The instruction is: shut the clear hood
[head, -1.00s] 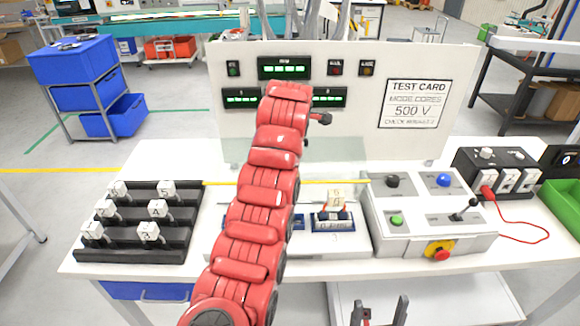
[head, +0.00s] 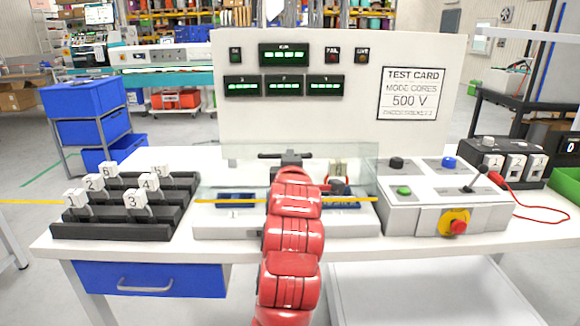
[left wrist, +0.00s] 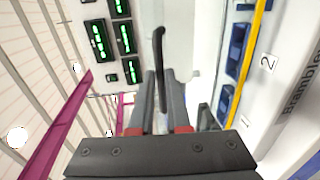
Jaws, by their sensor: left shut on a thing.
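The clear hood (head: 228,178) shows as a see-through box over the pale test fixture (head: 215,226) at the middle of the bench. A yellow strip (head: 235,201) runs across its front, also in the left wrist view (left wrist: 250,50). My left gripper (head: 290,158) is at the hood's top, largely hidden by its own red arm. In the left wrist view its fingers (left wrist: 162,78) are shut on a dark bar, the hood's handle (left wrist: 159,50). How far the hood stands open is hard to tell. Blue holders (head: 236,199) lie under it. My right gripper is not in view.
A black rack (head: 120,232) with several numbered white blocks stands at left. A grey control box (head: 440,212) with a red and yellow stop button stands at right. A white panel (head: 345,130) with green displays rises behind. Bench space between rack and fixture is narrow.

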